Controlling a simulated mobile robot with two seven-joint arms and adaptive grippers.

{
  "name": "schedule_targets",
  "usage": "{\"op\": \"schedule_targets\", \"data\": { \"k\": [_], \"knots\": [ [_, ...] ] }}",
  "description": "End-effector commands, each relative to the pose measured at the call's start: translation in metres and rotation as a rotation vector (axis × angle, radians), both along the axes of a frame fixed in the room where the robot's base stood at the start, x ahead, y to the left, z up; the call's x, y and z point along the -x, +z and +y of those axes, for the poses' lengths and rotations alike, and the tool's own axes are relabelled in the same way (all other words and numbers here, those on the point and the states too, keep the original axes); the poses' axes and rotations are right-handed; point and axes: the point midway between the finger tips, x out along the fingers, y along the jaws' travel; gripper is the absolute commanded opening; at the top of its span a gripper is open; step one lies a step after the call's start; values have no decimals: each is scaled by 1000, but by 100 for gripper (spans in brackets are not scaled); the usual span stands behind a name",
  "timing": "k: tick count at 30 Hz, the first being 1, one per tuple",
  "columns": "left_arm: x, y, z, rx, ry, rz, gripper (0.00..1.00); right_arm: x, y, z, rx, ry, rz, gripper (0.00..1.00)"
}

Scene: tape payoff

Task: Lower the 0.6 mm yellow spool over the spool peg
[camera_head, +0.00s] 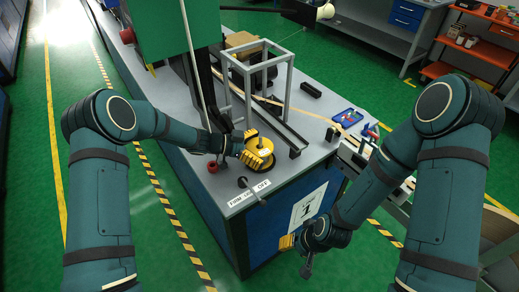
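The yellow spool (266,143) is a yellow disc near the front corner of the grey machine top, in the middle of the picture. My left gripper (256,160), with ribbed yellow fingers, is at the spool's near left side and overlaps it in the view. Whether its fingers close on the spool cannot be told. The spool peg is not clearly visible; the spool and gripper cover that area. Whether the spool is around a peg or above it cannot be told. My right gripper (287,242) hangs in front of the blue cabinet, away from the spool; its finger gap is unclear.
A grey metal frame (262,85) stands behind the spool, with a dark rail (285,128) beside it. A red knob (212,167) is at the left edge of the top. A blue tray (348,118) lies to the right. A labelled lever (250,190) is at the front edge.

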Motion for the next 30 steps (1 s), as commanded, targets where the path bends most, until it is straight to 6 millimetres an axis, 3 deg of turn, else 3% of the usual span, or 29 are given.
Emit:
{"op": "schedule_targets", "data": {
  "k": [1,7,11,21,30],
  "knots": [
    [10,-28,3,-20,-2,36,100,0,-3,0,0,0,0,47],
    [10,-19,3,-20,-2,33,100,0,-3,0,0,0,0,47],
    [10,2,3,-18,0,27,100,0,-3,0,0,0,0,47],
    [10,78,1,-7,0,-3,100,0,-1,0,0,0,0,47],
    [11,105,0,-2,1,-10,100,0,-1,0,0,0,0,47]
  ]
}}
